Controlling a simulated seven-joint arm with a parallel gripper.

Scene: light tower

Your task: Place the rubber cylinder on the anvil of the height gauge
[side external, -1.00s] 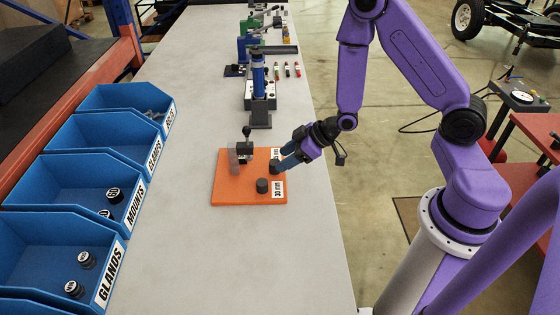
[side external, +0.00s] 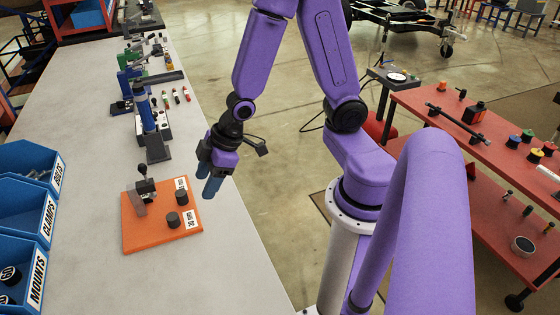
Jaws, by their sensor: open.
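Two short dark cylinders stand upright on an orange board (side external: 150,240) on the grey bench, each beside a white label: one farther back (side external: 182,197), one nearer (side external: 173,220). I cannot tell from their look which is the rubber one. My gripper (side external: 208,182), with blue fingers pointing down, is open and empty. It appears above the bench's right edge, to the right of the board and apart from both cylinders.
A black-knobbed fixture (side external: 142,186) stands on the board's back left. Blue bins (side external: 30,215) line the left. A blue upright tool (side external: 146,115) stands farther back on the bench. A red table (side external: 440,105) at right holds several small parts.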

